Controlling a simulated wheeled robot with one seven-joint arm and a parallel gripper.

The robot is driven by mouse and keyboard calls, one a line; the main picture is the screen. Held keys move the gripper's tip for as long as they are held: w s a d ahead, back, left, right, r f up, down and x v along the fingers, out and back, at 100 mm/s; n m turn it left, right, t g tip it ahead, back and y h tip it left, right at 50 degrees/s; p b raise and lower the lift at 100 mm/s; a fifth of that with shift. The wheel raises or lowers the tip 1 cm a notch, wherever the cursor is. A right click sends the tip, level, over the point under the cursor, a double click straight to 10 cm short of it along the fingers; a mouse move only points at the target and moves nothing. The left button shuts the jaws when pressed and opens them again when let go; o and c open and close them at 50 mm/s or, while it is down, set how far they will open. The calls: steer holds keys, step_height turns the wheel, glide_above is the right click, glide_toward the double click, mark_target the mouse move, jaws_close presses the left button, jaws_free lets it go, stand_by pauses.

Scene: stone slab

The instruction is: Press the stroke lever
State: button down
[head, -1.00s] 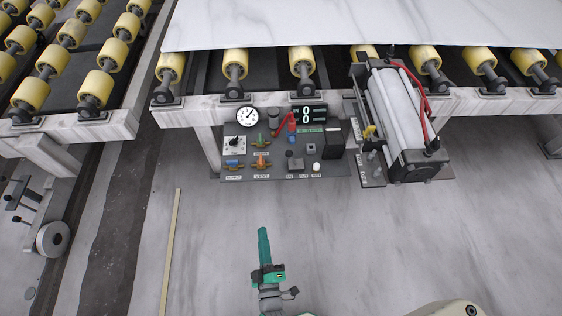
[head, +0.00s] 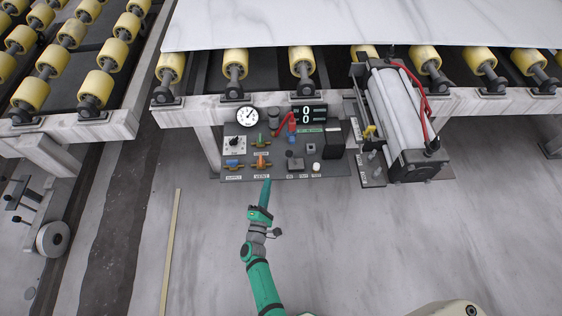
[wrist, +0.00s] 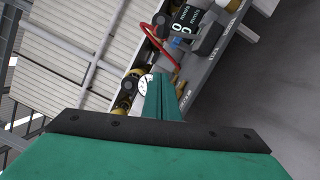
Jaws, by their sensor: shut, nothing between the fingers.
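Several levers sit on a dark control panel (head: 222,172) under the roller frame: a green one (head: 257,140), an orange one (head: 261,162), a blue one (head: 233,164) and a red handle (head: 284,125). A small yellow lever (head: 370,131) stands beside the large cylinder (head: 392,105). The labels are too small to tell which is the stroke lever. My gripper (head: 266,183) is shut and empty, its tip just in front of the panel's lower edge, below the orange lever in the picture. In the wrist view its green fingers (wrist: 163,100) hide part of the panel.
A round gauge (head: 248,117) and a digital display reading zeros (head: 310,115) are on the panel. Yellow rollers (head: 236,64) and a white marble slab (head: 350,24) lie above. A thin strip (head: 171,250) lies on the floor to the left. The floor before the panel is clear.

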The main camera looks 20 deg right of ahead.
mark_target(292, 158)
steer(key=shift+w, duration=0.1)
steer(key=x, duration=1)
steer(key=shift+w+d, duration=0.1)
steer(key=shift+d, duration=0.05)
steer(key=shift+s+d+r, duration=0.2)
steer(key=shift+d, duration=0.25)
steer(key=shift+s+d+r, duration=0.15)
steer(key=shift+s+d, duration=0.05)
steer(key=shift+d, duration=0.3)
steer(key=shift+s+d+r, duration=0.15)
steer(key=shift+s+d, duration=0.05)
steer(key=shift+d, duration=0.2)
steer(key=shift+s+d+r, duration=0.15)
steer(key=shift+s+d, duration=0.05)
steer(key=shift+d, duration=0.25)
